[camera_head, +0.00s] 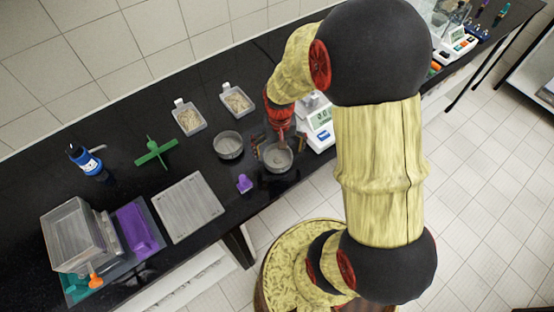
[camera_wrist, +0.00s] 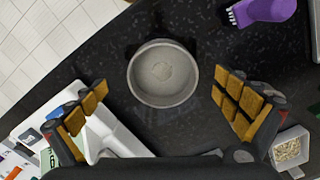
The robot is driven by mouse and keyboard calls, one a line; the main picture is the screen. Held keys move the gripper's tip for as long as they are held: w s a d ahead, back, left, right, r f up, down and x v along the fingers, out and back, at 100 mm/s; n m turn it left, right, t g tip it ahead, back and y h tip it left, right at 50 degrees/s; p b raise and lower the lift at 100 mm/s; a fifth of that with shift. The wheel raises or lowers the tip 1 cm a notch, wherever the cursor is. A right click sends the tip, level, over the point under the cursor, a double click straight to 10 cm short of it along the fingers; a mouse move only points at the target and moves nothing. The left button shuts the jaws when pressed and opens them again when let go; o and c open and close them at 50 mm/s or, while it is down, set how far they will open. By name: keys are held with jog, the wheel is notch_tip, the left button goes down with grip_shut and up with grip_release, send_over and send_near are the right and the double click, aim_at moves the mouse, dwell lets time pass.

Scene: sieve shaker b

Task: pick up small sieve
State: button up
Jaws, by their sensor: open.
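A round grey metal sieve (camera_head: 278,158) with a low rim stands on the black bench near its front edge. In the wrist view this sieve (camera_wrist: 163,75) sits upright, seen from above, with a lighter patch in its middle. A second similar round sieve (camera_head: 228,145) stands to its left in the head view; I cannot tell surely which is the smaller. My gripper (camera_head: 273,144) is open and empty above the nearer sieve. In the wrist view my gripper's fingers (camera_wrist: 164,106) are spread wider than the sieve and do not touch it.
A white balance (camera_head: 318,120) stands close to the right of the sieve. A purple object (camera_head: 244,183) lies to its left. Two trays of grains (camera_head: 237,101) stand behind. A grey flat plate (camera_head: 187,207), green tool (camera_head: 155,150) and blue bottle (camera_head: 86,160) are farther left.

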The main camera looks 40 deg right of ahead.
aim_at(278, 161)
notch_tip(278, 161, down, 4)
jog(key=shift+w+a+f+b, duration=0.15)
jog(key=shift+f+b, duration=0.05)
jog(key=shift+b, duration=0.2)
jog(key=shift+c, duration=1.1)
jog(key=c, duration=1.1)
jog(key=shift+c, duration=0.3)
